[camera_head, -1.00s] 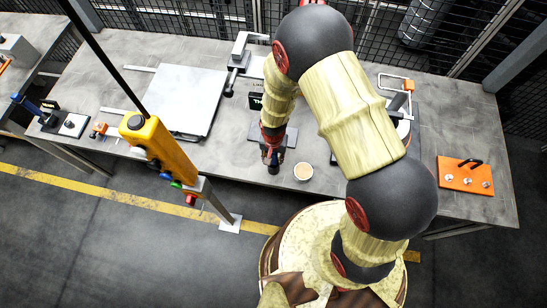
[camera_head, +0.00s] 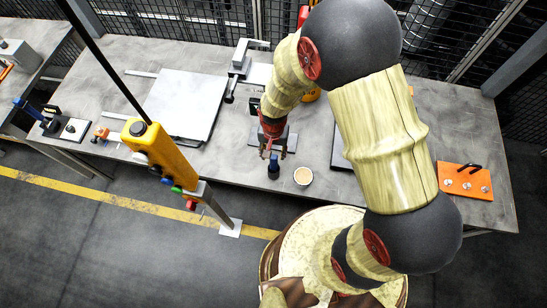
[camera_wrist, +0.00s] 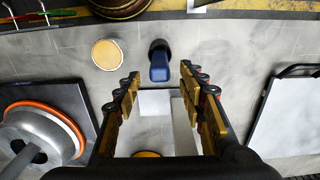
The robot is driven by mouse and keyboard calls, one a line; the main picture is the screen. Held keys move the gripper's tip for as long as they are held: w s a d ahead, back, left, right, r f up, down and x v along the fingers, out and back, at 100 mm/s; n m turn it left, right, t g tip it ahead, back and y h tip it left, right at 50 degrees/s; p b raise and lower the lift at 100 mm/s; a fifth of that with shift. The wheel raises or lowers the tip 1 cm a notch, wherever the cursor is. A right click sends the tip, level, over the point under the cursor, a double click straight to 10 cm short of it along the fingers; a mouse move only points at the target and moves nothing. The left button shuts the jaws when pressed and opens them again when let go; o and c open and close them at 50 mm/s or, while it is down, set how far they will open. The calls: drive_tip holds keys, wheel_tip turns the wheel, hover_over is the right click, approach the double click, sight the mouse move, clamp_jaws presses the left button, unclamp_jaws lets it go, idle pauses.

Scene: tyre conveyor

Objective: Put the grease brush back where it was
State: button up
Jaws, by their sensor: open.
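A small blue-and-black upright object, which looks to be the grease brush (camera_head: 273,167), stands near the table's front edge, just left of a small round cup with a beige filling (camera_head: 303,176). In the wrist view its blue top (camera_wrist: 159,68) shows ahead of my fingers, and the cup (camera_wrist: 107,54) is to its left. Its lower part and any bristles are hidden. My gripper (camera_head: 274,153) is behind and above it. In the wrist view my gripper (camera_wrist: 160,78) is open, its fingers spread, with nothing held between them.
A pale square plate (camera_head: 187,103) lies left on the grey table (camera_head: 352,205). A yellow control pendant (camera_head: 160,152) hangs in front of the table. An orange block (camera_head: 464,181) is at the right. In the wrist view a wheel with an orange ring (camera_wrist: 40,132) is at left.

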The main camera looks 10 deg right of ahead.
drive_tip(key=shift+r, duration=1.3)
drive_tip(key=shift+w+r, duration=0.15)
drive_tip(key=shift+r, duration=0.15)
drive_tip(key=s+d+r+n+t, duration=0.1)
drive_tip(key=d+r, duration=0.2)
drive_tip(key=r, duration=0.7)
drive_tip(key=s+d+r+n+t, duration=0.1)
drive_tip(key=s+d+r+t, duration=0.15)
drive_tip(key=r, duration=0.65)
drive_tip(key=s+d+r+n+t, duration=0.1)
drive_tip(key=d+r, duration=0.2)
drive_tip(key=r, duration=0.7)
drive_tip(key=s+d+r+n+t, duration=0.1)
drive_tip(key=s+d+r, duration=0.2)
drive_tip(key=s+r, duration=0.3)
drive_tip(key=shift+s+d+r, duration=0.3)
drive_tip(key=shift+s, duration=0.7)
wheel_tip(320, 180, down, 14)
drive_tip(key=b, duration=1.4)
drive_tip(key=shift+r, duration=0.15)
drive_tip(key=shift+c, duration=0.2)
